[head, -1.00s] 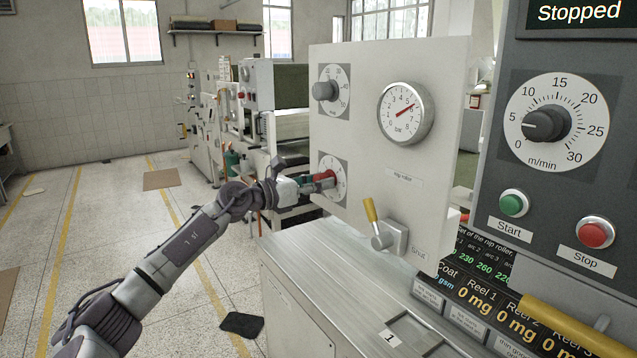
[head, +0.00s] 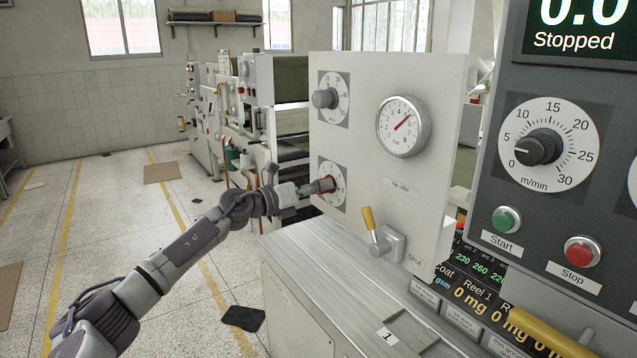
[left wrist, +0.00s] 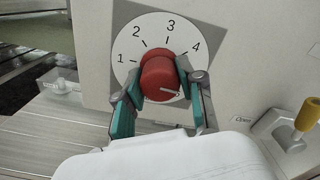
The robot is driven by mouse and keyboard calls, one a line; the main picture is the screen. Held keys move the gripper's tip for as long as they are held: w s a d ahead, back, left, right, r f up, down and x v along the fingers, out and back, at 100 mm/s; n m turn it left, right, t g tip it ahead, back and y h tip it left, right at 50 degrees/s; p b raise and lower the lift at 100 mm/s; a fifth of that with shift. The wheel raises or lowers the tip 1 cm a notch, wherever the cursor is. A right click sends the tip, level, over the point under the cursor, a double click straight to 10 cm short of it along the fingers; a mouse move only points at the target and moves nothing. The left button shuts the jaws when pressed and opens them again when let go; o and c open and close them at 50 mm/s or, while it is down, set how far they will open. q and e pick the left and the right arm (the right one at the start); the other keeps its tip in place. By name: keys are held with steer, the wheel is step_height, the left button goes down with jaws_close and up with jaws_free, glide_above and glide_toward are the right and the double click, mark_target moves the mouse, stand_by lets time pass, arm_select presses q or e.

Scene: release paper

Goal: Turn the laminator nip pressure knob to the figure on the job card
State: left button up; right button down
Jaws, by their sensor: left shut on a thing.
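My left gripper (head: 308,188) is shut on the red knob (head: 326,184) of the lower dial on the pale panel. In the left wrist view, its teal fingers press both sides of the red knob (left wrist: 159,78). The white dial face (left wrist: 134,43) shows the figures 1 to 4; its lower part is hidden by the knob and fingers. A white mark on the knob points right and slightly down, past the 4. The round pressure gauge (head: 403,126) above has its red needle up and right. I cannot identify a job card. My right gripper is not in view.
A grey knob (head: 325,98) sits above the red one. A yellow-handled lever (head: 370,222) stands below, by a "Shut" label. The control panel at right has a speed knob (head: 537,147), green Start (head: 507,219) and red Stop (head: 582,251) buttons. The display reads "Stopped".

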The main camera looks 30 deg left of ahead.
arm_select(q)
steer(key=shift+n, duration=0.3)
steer(key=o, duration=1.1)
steer(key=shift+o, duration=0.2)
